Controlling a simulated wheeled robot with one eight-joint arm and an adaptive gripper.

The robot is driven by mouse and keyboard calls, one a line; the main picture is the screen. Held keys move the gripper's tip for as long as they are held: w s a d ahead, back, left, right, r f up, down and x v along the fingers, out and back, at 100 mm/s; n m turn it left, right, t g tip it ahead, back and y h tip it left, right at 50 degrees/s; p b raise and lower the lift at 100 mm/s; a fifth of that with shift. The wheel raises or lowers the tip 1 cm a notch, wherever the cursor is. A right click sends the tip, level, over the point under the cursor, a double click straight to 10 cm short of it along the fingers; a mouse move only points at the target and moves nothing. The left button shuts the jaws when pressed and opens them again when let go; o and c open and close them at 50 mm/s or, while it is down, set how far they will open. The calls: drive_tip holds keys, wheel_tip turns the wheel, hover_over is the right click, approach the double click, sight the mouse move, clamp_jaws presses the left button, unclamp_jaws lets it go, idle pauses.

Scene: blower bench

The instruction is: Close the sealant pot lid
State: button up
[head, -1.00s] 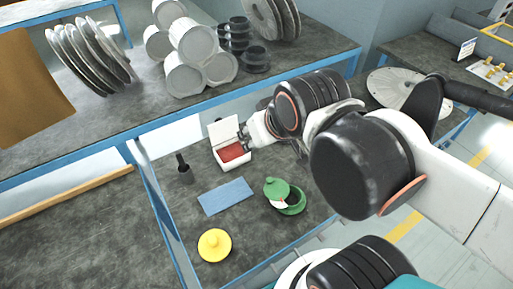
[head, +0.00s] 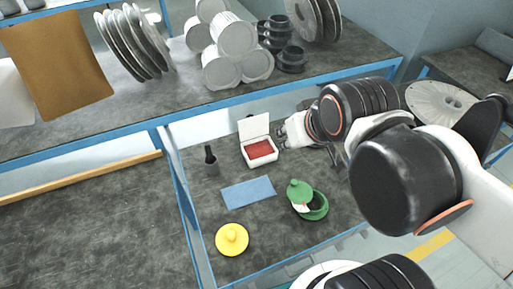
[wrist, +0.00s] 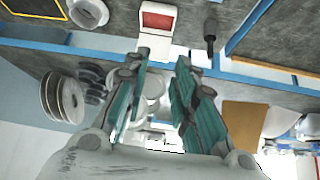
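A green pot (head: 316,207) stands on the dark bench with an open mouth. A green knobbed lid (head: 298,189) rests tilted at its left rim, with a white patch below it. I cannot tell whether the lid is hinged. A white box (head: 261,154) with red contents stands behind, its lid (head: 254,127) raised; the box also shows in the wrist view (wrist: 157,20). My gripper (wrist: 164,60) is open and empty, with a gap between its fingers. In the head view my gripper (head: 284,134) is just right of the white box, behind the green pot.
A yellow knobbed disc (head: 232,239), a blue mat (head: 249,193) and a dark brush-like tool in a cup (head: 211,161) are on the same bench. A shelf behind holds white cylinders (head: 236,37) and metal discs (head: 136,42). The bench front is clear.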

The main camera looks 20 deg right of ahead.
drive_tip(key=shift+w+r, duration=0.3)
clamp_jaws()
drive_tip(key=w+r+g, duration=0.1)
drive_tip(key=w+r, duration=0.2)
drive_tip(key=w, duration=0.7)
drive_tip(key=g+p, duration=0.1)
drive_tip(key=g, duration=0.1)
hover_over(252, 124)
drive_tip(key=w, duration=0.2)
wheel_tip(252, 124, down, 8)
drive_tip(key=w+f+n+g, duration=0.1)
drive_tip(key=w+f, duration=0.6)
drive_tip(key=f, duration=0.2)
wheel_tip(252, 124, down, 9)
drive_tip(key=s+b, duration=0.1)
drive_tip(key=b, duration=0.2)
drive_tip(key=shift+s+d+f, duration=0.2)
drive_tip(key=shift+s, duration=0.1)
